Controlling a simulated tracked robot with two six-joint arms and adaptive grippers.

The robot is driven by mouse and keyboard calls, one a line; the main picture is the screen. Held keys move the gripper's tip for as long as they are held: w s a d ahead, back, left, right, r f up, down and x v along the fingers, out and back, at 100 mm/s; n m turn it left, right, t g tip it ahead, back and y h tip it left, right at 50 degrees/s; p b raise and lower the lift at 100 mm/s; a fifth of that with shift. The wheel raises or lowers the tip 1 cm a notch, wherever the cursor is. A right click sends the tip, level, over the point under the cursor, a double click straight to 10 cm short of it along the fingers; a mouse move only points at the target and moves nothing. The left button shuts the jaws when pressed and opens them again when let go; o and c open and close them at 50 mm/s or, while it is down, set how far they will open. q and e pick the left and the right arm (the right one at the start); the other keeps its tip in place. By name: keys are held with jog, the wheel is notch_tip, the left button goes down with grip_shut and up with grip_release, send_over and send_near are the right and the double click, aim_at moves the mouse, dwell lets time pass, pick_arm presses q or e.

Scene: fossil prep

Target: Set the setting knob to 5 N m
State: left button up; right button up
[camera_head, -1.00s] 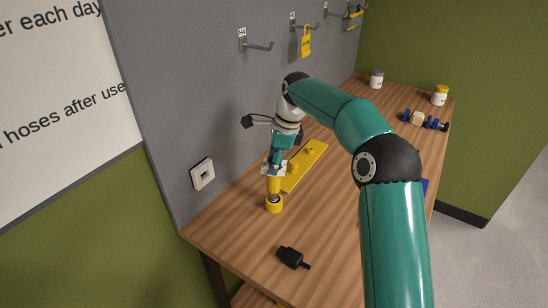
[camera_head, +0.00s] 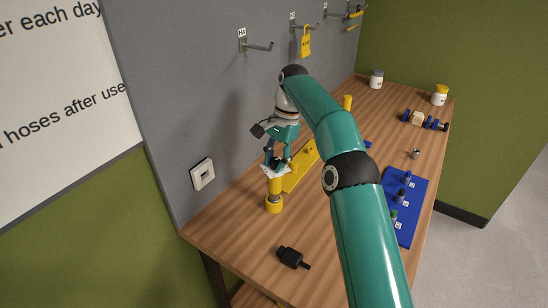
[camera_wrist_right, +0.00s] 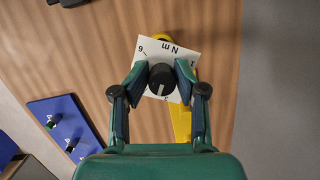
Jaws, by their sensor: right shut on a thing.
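In the right wrist view the dial plate (camera_wrist_right: 183,58) shows "N m" and a few scale marks, partly covered by the fingers. The black setting knob (camera_wrist_right: 161,76) sits in its middle, with a pale pointer line toward the bottom of that view. The number it points at is unreadable. My right gripper (camera_wrist_right: 160,82) is shut on the knob from above. My left gripper is out of view.
A black fitting (camera_head: 290,257) lies at the near edge. A blue mat (camera_head: 408,226) with several small pieces is on the right. Jars (camera_head: 376,80) stand at the back. The grey wall with hooks is close on the left.

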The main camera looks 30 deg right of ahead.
jog(key=shift+s+f, duration=0.15)
jog(key=shift+f, duration=0.1)
grip_shut()
jog(key=shift+f, duration=0.1)
jog(key=shift+s+f, duration=0.1)
jog(key=shift+a+r+m, duration=0.15)
jog(key=shift+r+m, duration=0.15)
jog(key=shift+m, duration=0.9)
jog(key=m, duration=0.1)
jog(key=m+t, duration=0.1)
jog(key=m, duration=0.2)
jog(key=shift+a, duration=0.25)
jog(key=m, duration=0.2)
jog(key=m+t, duration=0.1)
jog(key=shift+w+a+m+h, duration=0.15)
jog(key=shift+w+m+h, duration=0.1)
jog(key=shift+m+h, duration=0.15)
jog(key=m, duration=0.2)
jog(key=m+h, duration=0.1)
jog(key=m, duration=0.1)
jog(key=shift+w+a+m+t, duration=0.1)
jog(key=shift+w+m+t, duration=0.1)
jog(key=shift+m+t, duration=0.15)
jog(key=o, duration=0.5)
grip_release()
jog(key=shift+o, duration=0.2)
